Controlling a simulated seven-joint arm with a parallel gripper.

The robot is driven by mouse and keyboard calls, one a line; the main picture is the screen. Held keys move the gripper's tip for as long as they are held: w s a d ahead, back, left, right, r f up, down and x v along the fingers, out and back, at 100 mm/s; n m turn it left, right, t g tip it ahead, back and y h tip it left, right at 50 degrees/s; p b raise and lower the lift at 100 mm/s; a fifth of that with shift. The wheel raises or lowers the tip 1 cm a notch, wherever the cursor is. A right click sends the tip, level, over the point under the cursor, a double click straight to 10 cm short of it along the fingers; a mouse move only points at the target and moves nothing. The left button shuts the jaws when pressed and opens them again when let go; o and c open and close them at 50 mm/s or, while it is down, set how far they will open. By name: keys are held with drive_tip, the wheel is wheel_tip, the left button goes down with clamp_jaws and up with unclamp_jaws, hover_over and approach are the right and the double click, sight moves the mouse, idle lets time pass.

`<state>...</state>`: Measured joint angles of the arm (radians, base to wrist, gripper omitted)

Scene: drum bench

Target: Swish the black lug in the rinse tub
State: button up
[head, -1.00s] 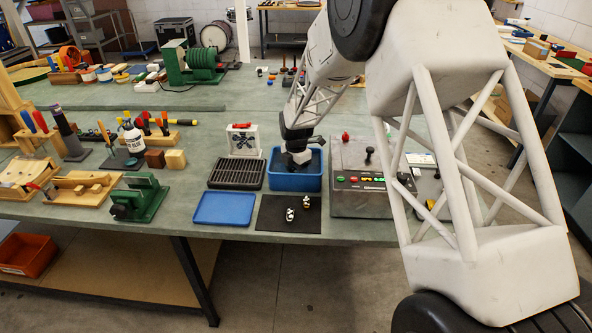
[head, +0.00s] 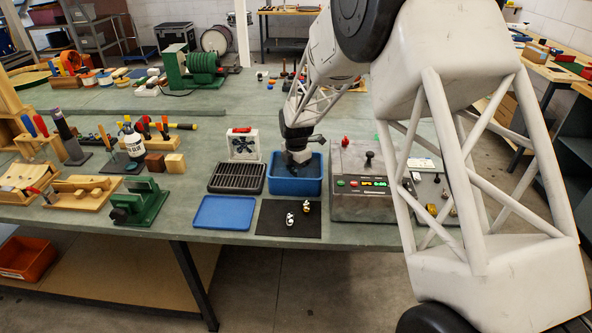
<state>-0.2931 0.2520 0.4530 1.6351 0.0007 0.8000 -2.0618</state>
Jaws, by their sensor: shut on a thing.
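The blue rinse tub (head: 296,187) stands on the bench, right of a dark slatted rack. My gripper (head: 298,168) points down into the tub, its fingers partly below the rim. The fingertips and the black lug are hidden inside the tub and against the dark gripper, so I cannot make out the lug itself. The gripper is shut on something.
A dark slatted rack (head: 237,178) and a small fan (head: 243,146) stand left of the tub. A blue tray (head: 224,212) and a black mat (head: 270,219) with two small lugs (head: 298,213) lie in front. A control box (head: 358,190) stands close on the right.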

drive_tip(key=shift+f, duration=0.15)
drive_tip(key=shift+f, duration=0.95)
drive_tip(key=shift+r, duration=0.15)
drive_tip(key=shift+r, duration=0.9)
drive_tip(key=shift+f, duration=0.15)
drive_tip(key=shift+f, duration=0.9)
drive_tip(key=shift+r, duration=0.2)
drive_tip(key=shift+r, duration=0.9)
